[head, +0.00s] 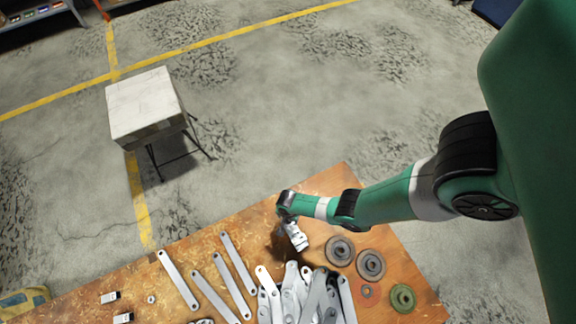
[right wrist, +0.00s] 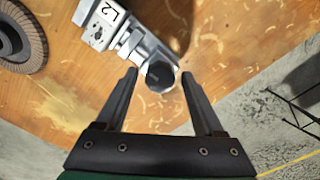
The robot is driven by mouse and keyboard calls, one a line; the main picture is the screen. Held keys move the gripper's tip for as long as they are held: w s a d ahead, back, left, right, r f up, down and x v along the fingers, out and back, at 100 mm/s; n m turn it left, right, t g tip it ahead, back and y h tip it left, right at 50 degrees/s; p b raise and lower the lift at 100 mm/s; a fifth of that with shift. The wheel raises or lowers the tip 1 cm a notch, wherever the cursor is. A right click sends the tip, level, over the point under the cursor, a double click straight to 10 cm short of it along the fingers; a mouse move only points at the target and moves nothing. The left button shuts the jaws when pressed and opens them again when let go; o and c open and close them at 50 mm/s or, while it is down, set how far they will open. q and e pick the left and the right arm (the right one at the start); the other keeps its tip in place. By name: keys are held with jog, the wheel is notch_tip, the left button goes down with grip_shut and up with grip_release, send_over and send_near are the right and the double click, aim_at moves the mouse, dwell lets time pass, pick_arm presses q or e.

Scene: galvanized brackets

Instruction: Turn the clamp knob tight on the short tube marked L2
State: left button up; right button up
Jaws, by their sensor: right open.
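The short tube marked L2 (right wrist: 109,15) lies near the top of the right wrist view, a silvery fitting with a white label. Its clamp knob (right wrist: 160,76), with a dark round face, is at the end toward my gripper. My right gripper (right wrist: 159,77) is open, its two dark fingers either side of the knob, with visible gaps; I cannot tell whether either touches. In the head view the fitting (head: 298,238) shows small and pale below the wrist of my right arm, and the fingers are hard to make out there. My left gripper is not in view.
Several grey flat bars (head: 236,262) and a pile of brackets (head: 290,295) cover the front of the wooden table (head: 190,255). Grey discs (head: 370,264), a red one and a green one (head: 403,298) lie to the right. A white-topped stand (head: 143,103) is on the floor beyond.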

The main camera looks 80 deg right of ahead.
jog(key=n, duration=0.4)
jog(key=shift+n, duration=0.3)
jog(key=n, duration=0.4)
jog(key=shift+n, duration=0.3)
jog(key=n, duration=0.4)
jog(key=shift+n, duration=0.3)
jog(key=n, duration=0.4)
jog(key=shift+c, duration=0.2)
grip_shut()
